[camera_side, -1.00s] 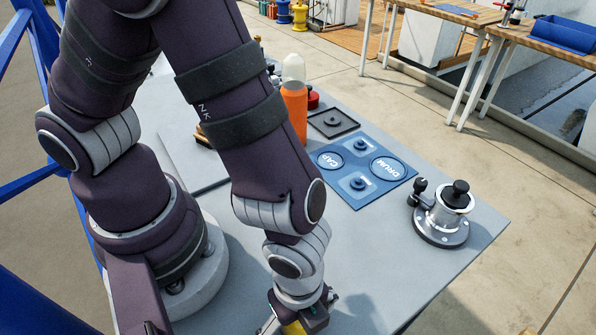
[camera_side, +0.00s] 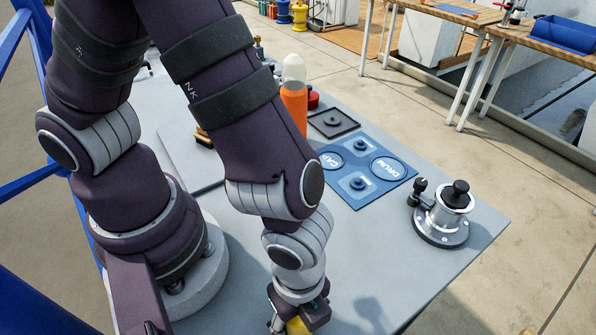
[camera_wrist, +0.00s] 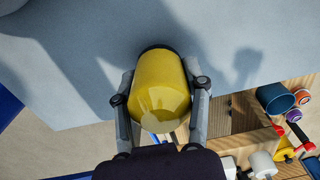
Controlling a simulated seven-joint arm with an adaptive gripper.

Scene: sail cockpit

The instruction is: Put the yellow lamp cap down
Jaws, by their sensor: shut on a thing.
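The yellow lamp cap (camera_wrist: 158,88) is between the two fingers of my gripper (camera_wrist: 160,92) in the wrist view. The fingers press on its left and right sides. In the side view, only a small yellow part of the cap (camera_side: 297,326) shows at the bottom edge, below my gripper (camera_side: 292,318). The grey tabletop (camera_wrist: 210,25) lies behind the cap in the wrist view. I cannot tell whether the cap touches the table.
A blue mat (camera_side: 362,205) marked CAP and DRUM lies on the table. A metal winch (camera_side: 441,222) stands near the right edge. An orange bottle (camera_side: 294,108) and a black square tray (camera_side: 333,123) are farther back. A wooden box (camera_wrist: 240,122) shows beyond the table edge.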

